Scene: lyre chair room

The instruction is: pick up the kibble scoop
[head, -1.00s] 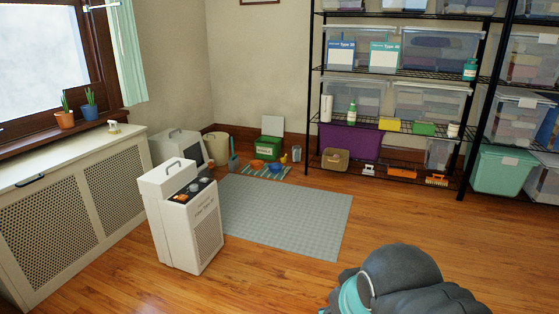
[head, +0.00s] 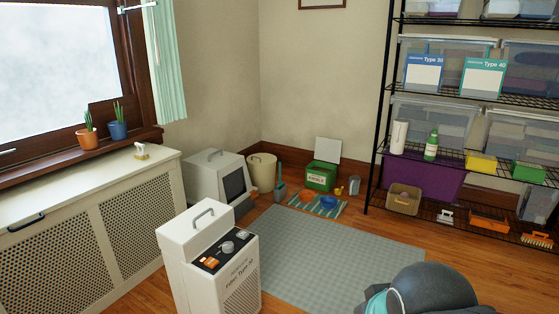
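A green bin with a kibble label (head: 320,181) stands on the floor by the back wall, with its pale lid raised. A small yellow object (head: 338,191) is beside it. It may be the kibble scoop, but it is too small to tell. A grey tin (head: 354,186) stands to its right. An orange bowl (head: 305,197) and a blue bowl (head: 328,202) sit on a striped mat in front of the bin. Part of my dark arm fills the bottom right, far from the bin. My gripper is not in view.
A white filter machine (head: 207,262) stands in the near foreground. A grey floor mat (head: 335,252) lies clear behind it. A pet carrier-like box (head: 215,180) and beige bin (head: 262,171) stand left of the kibble bin. A wire shelf unit (head: 384,110) is at right, a radiator cover (head: 80,215) at left.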

